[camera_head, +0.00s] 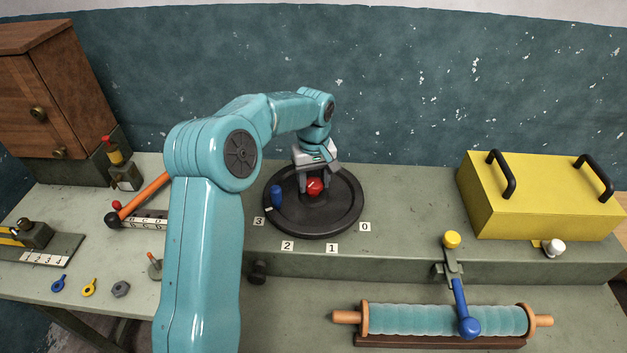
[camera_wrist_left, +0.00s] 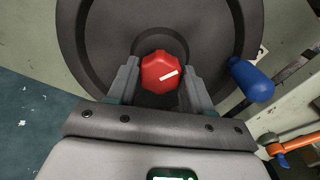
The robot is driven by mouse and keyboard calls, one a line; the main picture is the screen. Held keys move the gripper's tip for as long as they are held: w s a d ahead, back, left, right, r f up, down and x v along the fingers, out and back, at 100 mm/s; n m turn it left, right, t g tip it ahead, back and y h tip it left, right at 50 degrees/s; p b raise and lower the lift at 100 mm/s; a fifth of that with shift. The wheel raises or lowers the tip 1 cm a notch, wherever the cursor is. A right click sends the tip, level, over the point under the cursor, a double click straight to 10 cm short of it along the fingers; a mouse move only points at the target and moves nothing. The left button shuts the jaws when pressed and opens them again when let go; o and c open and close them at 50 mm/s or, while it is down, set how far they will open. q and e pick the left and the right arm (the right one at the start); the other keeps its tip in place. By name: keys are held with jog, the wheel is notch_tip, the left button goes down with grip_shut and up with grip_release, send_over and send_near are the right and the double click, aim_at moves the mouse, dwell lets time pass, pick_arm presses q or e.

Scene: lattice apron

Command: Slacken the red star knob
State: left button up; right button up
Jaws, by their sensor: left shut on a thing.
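The red star knob (camera_head: 314,187) sits at the middle of a round black dial (camera_head: 340,222) on the grey bench. In the left wrist view the red star knob (camera_wrist_left: 163,72) has a white mark on its face, right of its middle. My left gripper (camera_head: 314,184) reaches down to the knob. In the left wrist view my left gripper (camera_wrist_left: 160,85) has one finger on each side of the knob and is shut on it. My right gripper is not in view.
A blue handle (camera_head: 276,196) stands on the dial's left edge near label 3 (camera_head: 259,221). A yellow box (camera_head: 520,200) with black handles is at right. A teal roller (camera_head: 440,318) lies in front.

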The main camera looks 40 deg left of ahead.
aim_at(313, 182)
pick_arm(q)
jog(key=n, duration=0.5)
jog(key=shift+w+a+r, duration=0.15)
jog(key=shift+r, duration=0.1)
dwell(0.3)
jog(key=o, duration=0.8)
jog(key=shift+o, duration=1.2)
jog(key=shift+f, duration=0.1)
notch_tip(313, 182, up, 16)
jog(key=p, duration=0.1)
jog(key=shift+r, duration=0.2)
jog(key=shift+p, duration=0.3)
